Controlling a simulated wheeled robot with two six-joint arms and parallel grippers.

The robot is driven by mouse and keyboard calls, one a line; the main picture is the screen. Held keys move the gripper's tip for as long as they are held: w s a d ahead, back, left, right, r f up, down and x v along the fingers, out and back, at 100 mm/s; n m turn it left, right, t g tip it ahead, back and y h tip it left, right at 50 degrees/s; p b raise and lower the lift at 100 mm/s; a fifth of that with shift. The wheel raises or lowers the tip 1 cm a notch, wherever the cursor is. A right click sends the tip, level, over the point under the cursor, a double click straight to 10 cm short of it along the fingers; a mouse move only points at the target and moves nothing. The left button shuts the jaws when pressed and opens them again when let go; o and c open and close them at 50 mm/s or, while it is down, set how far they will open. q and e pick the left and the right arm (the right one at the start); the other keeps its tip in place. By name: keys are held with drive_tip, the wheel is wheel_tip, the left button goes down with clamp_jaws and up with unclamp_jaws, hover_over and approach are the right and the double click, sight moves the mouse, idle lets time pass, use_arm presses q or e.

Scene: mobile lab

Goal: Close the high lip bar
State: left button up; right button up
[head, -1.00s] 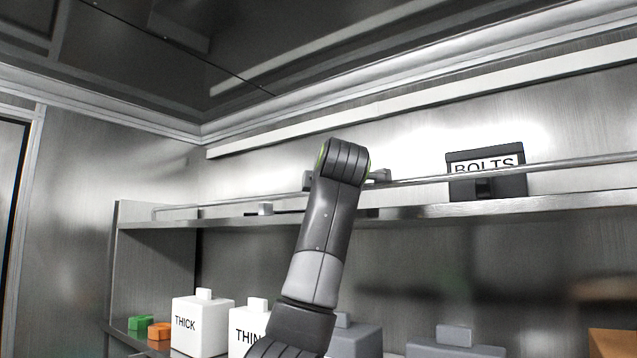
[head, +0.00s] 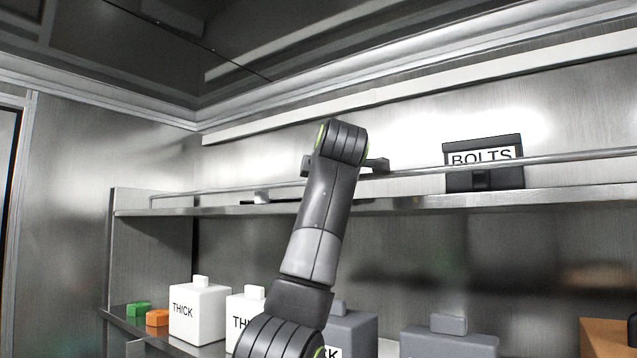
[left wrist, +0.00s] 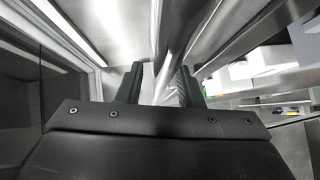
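The high lip bar (head: 575,157) is a thin metal rail running along the front of the high shelf (head: 570,196), above its edge. It crosses in front of the BOLTS box, at about the label's lower edge. My left gripper (head: 345,166) is at the bar around its middle, its fingertips mostly hidden behind my wrist. In the left wrist view the two fingers of my left gripper (left wrist: 160,85) stand apart, with a metal bar (left wrist: 170,45) running between them, nearer the right finger. I cannot tell whether they touch it. My right gripper is not in view.
The BOLTS box (head: 484,178) stands on the high shelf. On the lower shelf are a THICK box (head: 199,318), a second white box (head: 245,306), grey boxes (head: 450,342), and green (head: 138,309) and orange (head: 157,318) blocks. The ceiling is close above.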

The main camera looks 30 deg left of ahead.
use_arm(q)
drive_tip(key=shift+s+d+b, duration=0.35)
drive_tip(key=shift+b, duration=0.05)
drive_tip(key=b+v, duration=0.6)
drive_tip(key=v, duration=1)
drive_tip(key=shift+r, duration=0.15)
drive_tip(key=shift+s+d, duration=0.1)
